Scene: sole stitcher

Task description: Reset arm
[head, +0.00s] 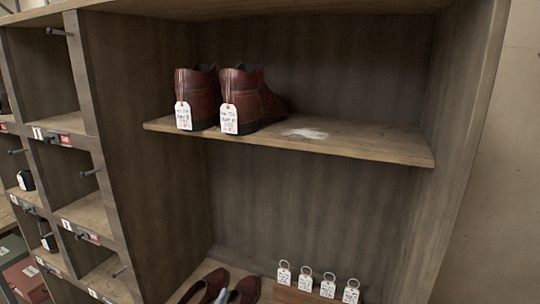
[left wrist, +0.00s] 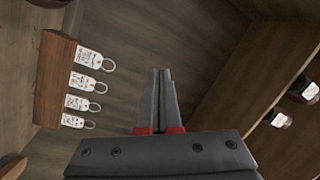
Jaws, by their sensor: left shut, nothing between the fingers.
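My left gripper (left wrist: 162,74) shows in the left wrist view, with its two dark fingers together and nothing between them. It points into the wooden shelf unit, apart from the things around it. No gripper shows in the head view, and my right gripper is in neither view. A wooden block (head: 296,296) with several white ring tags stands at the bottom of the head view. The block also shows at the left of the left wrist view (left wrist: 52,85).
A pair of dark red boots (head: 264,104) with white tags stands on the upper shelf (head: 360,141), whose right part is free. Low brown shoes (head: 245,290) sit below. Cubbies with pegs (head: 88,172) line the left. The unit's right side wall (head: 455,150) bounds the space.

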